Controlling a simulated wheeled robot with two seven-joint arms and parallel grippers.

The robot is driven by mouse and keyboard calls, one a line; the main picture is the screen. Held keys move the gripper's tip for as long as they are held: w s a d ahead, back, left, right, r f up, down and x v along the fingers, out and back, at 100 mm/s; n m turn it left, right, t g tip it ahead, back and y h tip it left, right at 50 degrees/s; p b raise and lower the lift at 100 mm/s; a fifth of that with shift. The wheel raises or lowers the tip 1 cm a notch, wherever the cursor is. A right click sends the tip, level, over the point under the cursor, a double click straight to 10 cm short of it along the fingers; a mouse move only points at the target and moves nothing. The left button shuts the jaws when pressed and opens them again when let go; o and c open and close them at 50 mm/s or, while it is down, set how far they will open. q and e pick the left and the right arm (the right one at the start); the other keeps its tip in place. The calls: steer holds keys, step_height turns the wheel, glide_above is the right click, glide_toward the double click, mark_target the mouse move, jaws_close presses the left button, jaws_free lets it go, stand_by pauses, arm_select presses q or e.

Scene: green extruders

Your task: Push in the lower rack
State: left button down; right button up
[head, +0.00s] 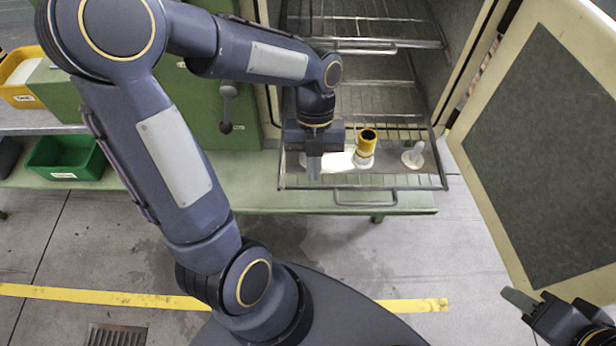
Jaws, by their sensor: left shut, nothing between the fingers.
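The lower rack (425,180) is a wire shelf pulled out of the open oven-like cabinet, with a handle (365,203) on its front edge. A yellow cylinder with a black opening (366,145) and a pale cone-like piece (414,155) stand on it. A white item (340,160) on the rack is partly hidden by my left gripper. My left gripper (314,178) is shut and empty, pointing down over the rack's left front part. Whether it touches the rack is unclear. My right gripper (518,301) is at the lower right, away from the rack; its finger opening is unclear.
An upper rack (370,43) sits higher in the cabinet. The cabinet door (545,160) stands open at the right. A green bench (240,196) runs below. Yellow (18,75) and green (68,157) bins are at the left. The floor in front is mostly clear.

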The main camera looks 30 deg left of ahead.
mark_target(314, 186)
arm_select(q)
steer(key=shift+w+a+f+p, duration=0.1)
steer(key=shift+w+f+p, duration=0.05)
steer(key=shift+f, duration=1.3)
steer(key=shift+w+a+f+p, duration=0.1)
steer(key=shift+f+p, duration=0.1)
steer(key=shift+f, duration=1.3)
steer(key=shift+w+a+f+p, duration=0.1)
steer(key=shift+w+f+p, duration=0.05)
steer(key=shift+f, duration=1.3)
arm_select(e)
steer(key=shift+r, duration=0.5)
arm_select(q)
steer(key=shift+d, duration=0.1)
